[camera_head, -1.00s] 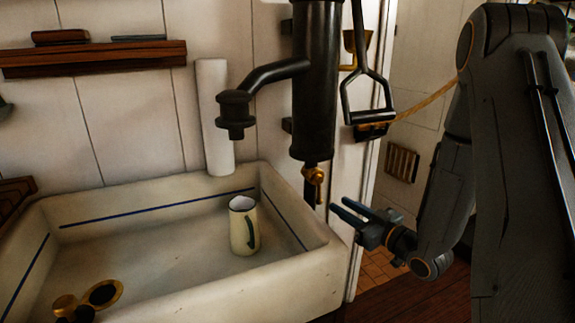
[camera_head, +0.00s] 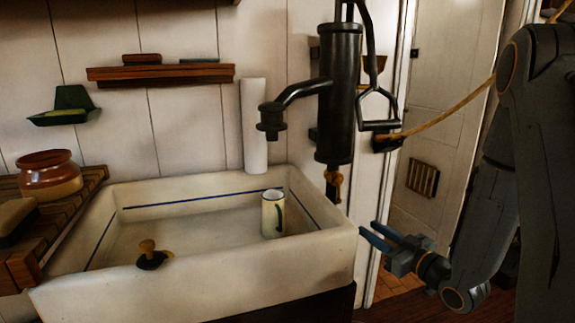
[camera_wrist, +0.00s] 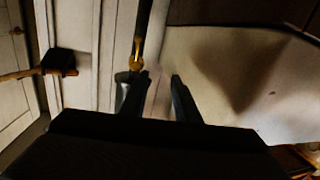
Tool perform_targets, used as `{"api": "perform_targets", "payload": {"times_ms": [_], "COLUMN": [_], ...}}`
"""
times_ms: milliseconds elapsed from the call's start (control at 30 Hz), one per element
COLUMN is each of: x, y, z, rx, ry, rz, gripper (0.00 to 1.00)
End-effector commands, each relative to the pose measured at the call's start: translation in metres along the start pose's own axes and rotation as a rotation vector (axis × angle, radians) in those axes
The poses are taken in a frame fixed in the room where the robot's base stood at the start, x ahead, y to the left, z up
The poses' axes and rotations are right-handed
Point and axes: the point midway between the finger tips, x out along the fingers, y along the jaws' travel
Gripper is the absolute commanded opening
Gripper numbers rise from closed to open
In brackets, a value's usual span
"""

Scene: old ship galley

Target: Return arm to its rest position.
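My gripper (camera_head: 374,238) is at the right of the head view, beside the right front corner of the white sink and outside it. Its two blue-grey fingers are apart with nothing between them. In the wrist view the fingers (camera_wrist: 153,95) also stand apart and empty, with the pale sink side behind them on the right. My arm is bent, coming down from the right edge of the head view. A cream mug (camera_head: 271,216) with a dark handle stands upright in the sink (camera_head: 200,273), apart from my gripper.
A slatted wooden board (camera_head: 85,195) with a brown pot (camera_head: 49,176) is at the left. A rope (camera_head: 440,118) runs to the right. A wooden shelf (camera_head: 160,76) is on the wall.

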Motion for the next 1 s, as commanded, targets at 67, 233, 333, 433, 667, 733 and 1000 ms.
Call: {"api": "perform_targets", "payload": {"times_ms": [67,233,333,433,667,733,1000], "x": [0.003,0.007,0.008,0.009,-0.001,-0.011,-0.078], "y": [0.000,0.003,0.004,0.006,0.009,0.008,-0.025], "z": [0.001,0.007,0.011,0.017,0.029,0.033,0.039], "rx": [-0.008,-0.020,-0.027,-0.032,-0.031,-0.019,0.108], "ry": [-0.028,-0.105,-0.163,-0.235,-0.461,-0.559,-0.955], "rz": [0.007,0.031,0.051,0.075,0.159,0.197,0.326], "gripper": [0.29,0.29,0.29,0.29,0.29,0.29,0.29]}}
